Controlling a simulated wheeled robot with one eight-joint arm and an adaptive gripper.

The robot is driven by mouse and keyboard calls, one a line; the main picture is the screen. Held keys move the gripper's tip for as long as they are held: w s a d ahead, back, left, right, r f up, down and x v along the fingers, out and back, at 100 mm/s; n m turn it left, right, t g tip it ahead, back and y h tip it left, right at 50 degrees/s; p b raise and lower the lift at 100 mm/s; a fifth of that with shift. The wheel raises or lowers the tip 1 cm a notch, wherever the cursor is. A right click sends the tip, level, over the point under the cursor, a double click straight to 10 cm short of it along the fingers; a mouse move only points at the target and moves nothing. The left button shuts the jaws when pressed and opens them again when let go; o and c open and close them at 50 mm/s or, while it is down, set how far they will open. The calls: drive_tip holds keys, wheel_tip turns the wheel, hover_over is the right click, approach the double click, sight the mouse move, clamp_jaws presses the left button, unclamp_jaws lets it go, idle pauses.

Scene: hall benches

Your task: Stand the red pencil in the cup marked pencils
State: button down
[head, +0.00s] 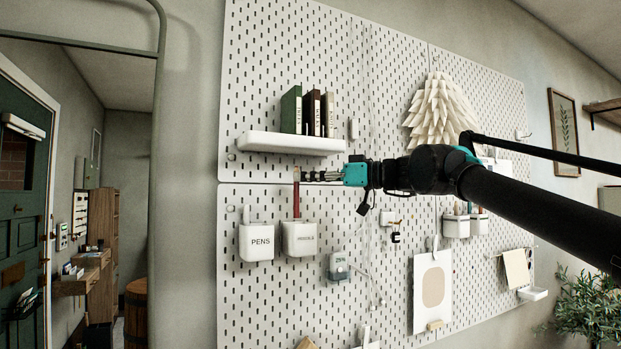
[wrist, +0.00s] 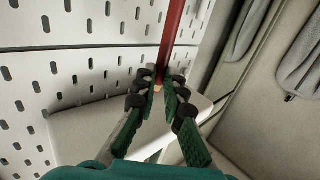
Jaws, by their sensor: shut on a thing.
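My gripper (head: 299,176) reaches in from the right and is shut on the red pencil (head: 296,202) near its pale top end. The pencil is upright, and its lower part meets the rim of the right-hand white cup (head: 300,239). Its lower end is hidden there; I cannot tell how deep it sits. That cup's label is too small to read surely. The cup beside it on the left, marked PENS (head: 257,243), holds a pale item. In the wrist view the fingers (wrist: 160,88) pinch the red pencil (wrist: 172,35); no cup shows.
A white shelf (head: 290,144) with several books (head: 291,110) is just above my gripper. The cups hang on a white pegboard (head: 330,215). A small grey device (head: 339,267) hangs right of the cups. A mirror (head: 120,120) stands left.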

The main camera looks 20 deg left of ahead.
drive_tip(key=shift+w+a, duration=0.7)
drive_tip(key=shift+a, duration=0.15)
drive_tip(key=shift+w+a, duration=0.65)
drive_tip(key=shift+a, duration=0.2)
drive_tip(key=shift+f, duration=2.3)
drive_tip(key=c, duration=1.5)
unclamp_jaws()
drive_tip(key=shift+c, duration=0.2)
drive_tip(key=d, duration=1.2)
drive_tip(key=shift+w, duration=0.35)
